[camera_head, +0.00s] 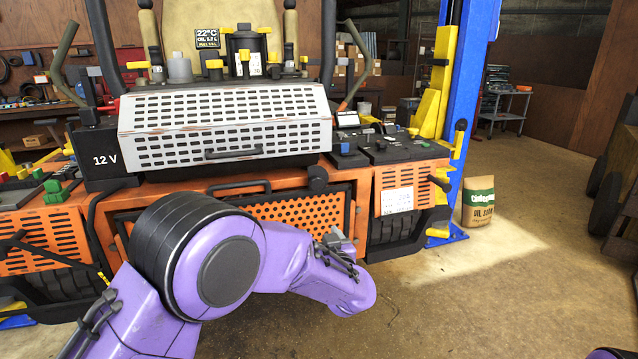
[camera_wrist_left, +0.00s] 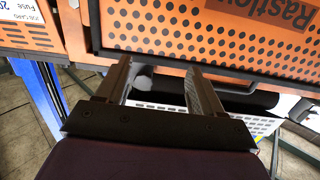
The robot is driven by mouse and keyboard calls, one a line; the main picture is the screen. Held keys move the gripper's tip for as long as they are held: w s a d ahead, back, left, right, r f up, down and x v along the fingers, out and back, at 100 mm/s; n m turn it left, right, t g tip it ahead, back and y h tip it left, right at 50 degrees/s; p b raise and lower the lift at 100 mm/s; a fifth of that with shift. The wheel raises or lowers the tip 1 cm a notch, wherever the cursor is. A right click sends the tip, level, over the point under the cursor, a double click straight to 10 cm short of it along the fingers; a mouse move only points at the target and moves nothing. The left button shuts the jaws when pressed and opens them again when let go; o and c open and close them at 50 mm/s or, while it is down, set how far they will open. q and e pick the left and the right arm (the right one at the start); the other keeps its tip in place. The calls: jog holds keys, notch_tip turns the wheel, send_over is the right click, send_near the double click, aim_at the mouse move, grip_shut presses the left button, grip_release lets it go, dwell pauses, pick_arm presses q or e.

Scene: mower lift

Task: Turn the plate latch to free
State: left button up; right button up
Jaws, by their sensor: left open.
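The orange perforated plate (camera_head: 310,214) sits in a dark frame low on the front of the machine; it also fills the top of the left wrist view (camera_wrist_left: 180,25). A dark round knob (camera_head: 317,178), which looks like the plate latch, sits at the plate's upper right corner. In the left wrist view a grey rounded knob end (camera_wrist_left: 143,78) shows between the fingers, with a visible gap to both. My left gripper (camera_head: 335,240) is partly hidden by my purple arm, before the plate's right part and below the knob. Its fingers (camera_wrist_left: 160,75) are apart. My right gripper is out of view.
A white slotted guard (camera_head: 230,125) with a black handle stands above the plate. A black bar handle (camera_head: 240,187) tops the plate. An orange side panel (camera_head: 405,190) and a blue post (camera_head: 470,90) stand right.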

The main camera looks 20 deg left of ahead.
pick_arm(q)
send_near(318, 186)
jog(key=shift+n+y, duration=0.3)
jog(key=shift+y, duration=0.1)
jog(key=p+x, duration=0.2)
jog(key=x, duration=0.6)
jog(key=shift+w+f, duration=0.1)
jog(key=shift+w, duration=0.1)
jog(key=c, duration=1)
